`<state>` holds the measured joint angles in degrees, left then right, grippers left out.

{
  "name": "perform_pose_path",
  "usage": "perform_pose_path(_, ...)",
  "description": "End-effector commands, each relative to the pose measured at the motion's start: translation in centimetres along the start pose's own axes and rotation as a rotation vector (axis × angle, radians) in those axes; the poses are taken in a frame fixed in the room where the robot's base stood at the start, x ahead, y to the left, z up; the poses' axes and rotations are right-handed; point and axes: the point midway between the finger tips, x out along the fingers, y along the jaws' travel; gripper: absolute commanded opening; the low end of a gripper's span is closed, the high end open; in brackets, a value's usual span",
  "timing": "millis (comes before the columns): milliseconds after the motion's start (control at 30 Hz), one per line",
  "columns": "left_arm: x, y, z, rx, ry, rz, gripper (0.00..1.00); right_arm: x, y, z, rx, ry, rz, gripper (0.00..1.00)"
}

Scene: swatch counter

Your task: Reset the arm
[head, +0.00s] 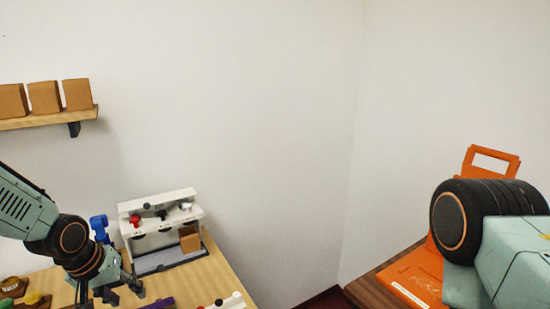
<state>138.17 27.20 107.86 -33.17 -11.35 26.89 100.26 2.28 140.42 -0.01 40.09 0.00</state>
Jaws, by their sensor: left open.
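My left arm comes in from the left, and its gripper (108,289) hangs low over the wooden counter (222,274) at the lower left. The gripper points down, its fingers are apart, and I see nothing held between them. A purple piece (158,303) lies just to its right at the bottom edge of the view. My right arm shows as a large dark joint and pale green link at the right edge; its gripper is out of view.
A white coffee-machine-like unit (151,205) stands behind the left gripper, with a blue object (99,228) beside it. A shelf (50,119) with several brown boxes hangs on the left wall. An orange item (421,272) rests on a brown table at right. A gap separates both tables.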

Motion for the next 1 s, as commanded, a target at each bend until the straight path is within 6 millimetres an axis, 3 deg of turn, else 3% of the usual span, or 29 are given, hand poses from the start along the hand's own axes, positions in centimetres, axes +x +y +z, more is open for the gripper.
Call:
perform_pose_path(167, 4.1, 1.2, 6.8, 0.04, -0.08, 0.017, 0.44, 0.0, 0.0, -0.1, 0.0, 0.002, 0.0, 0.4)
perform_pose_path(333, 7.9, 1.6, 17.0, 0.08, -0.178, 0.021, 0.44, 0.0, 0.0, -0.1, 0.0, 0.001, 0.0, 0.4)
perform_pose_path(500, 9.2, 0.2, 26.6, 0.127, -0.25, -0.029, 0.44, 0.0, 0.0, 0.0, 0.0, 0.0, 0.0, 0.4)
perform_pose_path(600, 9.0, -0.9, 30.9, 0.156, -0.28, -0.066, 0.44, 0.0, 0.0, 0.0, 0.0, 0.001, 0.0, 0.4)
perform_pose_path(867, 6.7, -4.3, 39.5, 0.259, -0.352, -0.173, 0.44, 0.0, 0.0, -0.1, 0.0, 0.002, 0.0, 0.4)
perform_pose_path(1000, 8.9, -4.7, 39.7, 0.258, -0.34, -0.171, 0.44, 2.2, 0.0, -0.1, 0.0, 0.001, 0.0, 0.4)
